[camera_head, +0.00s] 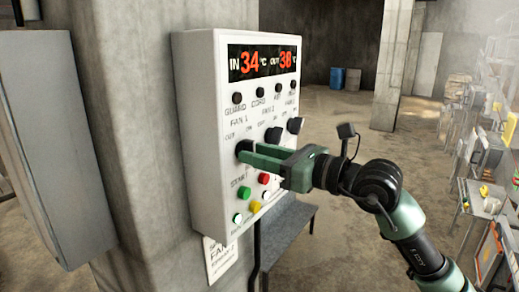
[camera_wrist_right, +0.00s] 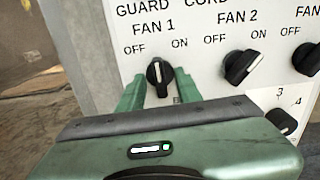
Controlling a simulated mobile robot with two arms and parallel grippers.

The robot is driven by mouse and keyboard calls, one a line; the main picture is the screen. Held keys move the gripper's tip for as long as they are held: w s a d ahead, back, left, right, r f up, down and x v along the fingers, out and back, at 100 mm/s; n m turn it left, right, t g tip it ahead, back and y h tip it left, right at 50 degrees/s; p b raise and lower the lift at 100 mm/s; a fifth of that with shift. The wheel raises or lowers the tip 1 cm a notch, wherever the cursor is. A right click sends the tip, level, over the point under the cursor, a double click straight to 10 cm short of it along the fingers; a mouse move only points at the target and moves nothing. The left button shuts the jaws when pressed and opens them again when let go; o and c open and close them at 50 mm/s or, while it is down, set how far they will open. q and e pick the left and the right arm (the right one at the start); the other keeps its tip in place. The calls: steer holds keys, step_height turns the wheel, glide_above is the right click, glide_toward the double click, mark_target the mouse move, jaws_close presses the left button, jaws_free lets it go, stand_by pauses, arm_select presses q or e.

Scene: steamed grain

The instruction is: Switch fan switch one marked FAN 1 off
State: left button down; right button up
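The FAN 1 switch (camera_wrist_right: 159,74) is a black rotary knob on a white control box (camera_head: 205,130). In the right wrist view it stands below its FAN 1 label, with OFF at its left and ON at its right. Its grip bar looks near upright, between the two marks. My right gripper (camera_wrist_right: 159,92) is open, one green finger on each side of the knob, with a gap visible on both sides. In the head view the right gripper (camera_head: 245,152) reaches the box from the right and hides most of the knob. My left gripper is not in view.
The FAN 2 knob (camera_wrist_right: 242,67) and another knob (camera_wrist_right: 308,59) sit to the right, both tilted rightward. A smaller knob (camera_wrist_right: 281,121) is lower right. Green (camera_head: 244,193) and red (camera_head: 264,178) buttons lie below the fingers. A concrete pillar (camera_head: 120,110) carries the box.

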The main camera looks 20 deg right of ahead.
steer(key=shift+c, duration=0.3)
jaws_close()
steer(key=shift+f, duration=0.1)
steer(key=shift+n+b, duration=3.8)
steer(key=shift+b, duration=0.7)
